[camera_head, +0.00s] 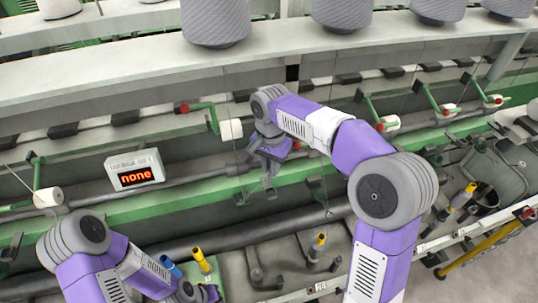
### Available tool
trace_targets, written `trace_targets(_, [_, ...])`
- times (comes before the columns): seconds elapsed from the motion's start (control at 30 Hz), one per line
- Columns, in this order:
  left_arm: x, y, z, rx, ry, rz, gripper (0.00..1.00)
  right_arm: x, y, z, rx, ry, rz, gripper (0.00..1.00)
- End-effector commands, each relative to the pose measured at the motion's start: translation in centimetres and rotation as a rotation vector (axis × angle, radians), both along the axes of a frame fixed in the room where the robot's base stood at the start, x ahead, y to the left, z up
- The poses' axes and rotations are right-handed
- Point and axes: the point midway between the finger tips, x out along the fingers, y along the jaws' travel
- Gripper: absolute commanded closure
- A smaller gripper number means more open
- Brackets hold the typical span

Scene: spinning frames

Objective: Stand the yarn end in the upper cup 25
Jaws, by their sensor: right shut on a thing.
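My right gripper (270,182) reaches over the green rail in the middle of the head view and points down. It is shut on the yarn end, which is too thin to make out between the fingers. A white roller (231,130) on a green arm is just up and left of this gripper. My left gripper is low at the bottom edge, by a blue tube (171,268) and a yellow tube (201,260); its fingers are mostly hidden by its own arm. I cannot make out which part is upper cup 25.
A small display (134,170) reading "none" sits on the left. Large grey yarn cones (215,22) stand on the top shelf (100,85). More green arms with white rollers (391,122) are on the right. Yellow-topped spindles (317,247) stand low in front. The green rail (130,222) runs across.

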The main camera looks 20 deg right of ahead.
Motion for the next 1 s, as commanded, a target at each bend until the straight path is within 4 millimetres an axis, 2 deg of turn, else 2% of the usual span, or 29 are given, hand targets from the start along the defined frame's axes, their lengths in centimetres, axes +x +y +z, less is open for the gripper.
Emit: trace_targets(1.0, [0.0, 0.0, -4.9, 0.000, 0.000, 0.000, 1.00, 0.0, 0.0, -5.5, 0.001, 0.001, 0.002, 0.95])
